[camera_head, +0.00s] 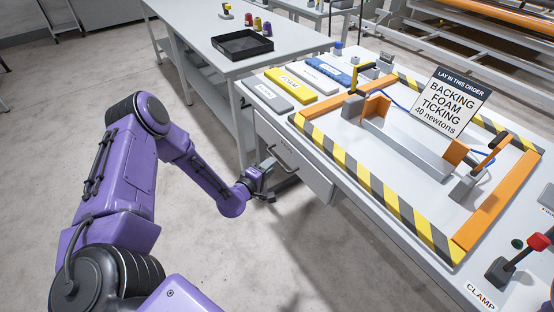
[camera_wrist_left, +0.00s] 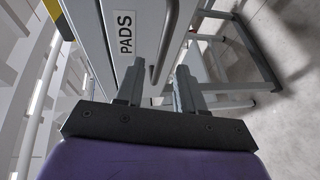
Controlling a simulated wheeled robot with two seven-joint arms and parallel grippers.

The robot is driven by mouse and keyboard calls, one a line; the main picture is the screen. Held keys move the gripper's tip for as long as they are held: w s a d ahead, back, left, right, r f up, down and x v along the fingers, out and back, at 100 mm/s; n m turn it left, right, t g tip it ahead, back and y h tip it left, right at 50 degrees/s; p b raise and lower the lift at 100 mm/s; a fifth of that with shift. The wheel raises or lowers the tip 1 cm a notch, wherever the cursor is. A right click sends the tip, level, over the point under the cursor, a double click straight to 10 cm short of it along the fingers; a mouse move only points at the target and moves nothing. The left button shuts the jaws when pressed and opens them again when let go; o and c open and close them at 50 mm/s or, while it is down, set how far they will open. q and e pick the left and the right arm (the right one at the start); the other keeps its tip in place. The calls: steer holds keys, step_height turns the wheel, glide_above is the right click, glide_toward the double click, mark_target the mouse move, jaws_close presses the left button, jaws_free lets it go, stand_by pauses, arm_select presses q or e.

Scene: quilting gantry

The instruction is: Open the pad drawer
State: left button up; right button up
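The pad drawer (camera_head: 307,172) is a light grey front in the side of the white bench. Its label reads PADS (camera_wrist_left: 125,36) in the left wrist view. The dark bar handle (camera_wrist_left: 166,42) stands off the drawer front; it is small in the head view. My left gripper (camera_head: 268,178) is at the drawer front, by the handle. In the left wrist view its two grey fingers (camera_wrist_left: 158,80) are apart, with the handle's near end showing between them. I cannot tell whether they touch it. The drawer looks shut or nearly so. My right gripper is not in view.
On the bench top are a yellow foam pad (camera_head: 290,86), a striped frame (camera_head: 375,190), a sign (camera_head: 450,102) and a red-knobbed clamp lever (camera_head: 538,242). A second table with a black tray (camera_head: 243,44) stands behind. The floor before the drawer is clear except for my arm.

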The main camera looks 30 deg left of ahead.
arm_select(q)
steer(key=w, duration=0.2)
steer(key=w+f, duration=0.1)
steer(key=w, duration=0.2)
steer(key=shift+w, duration=0.15)
jaws_close()
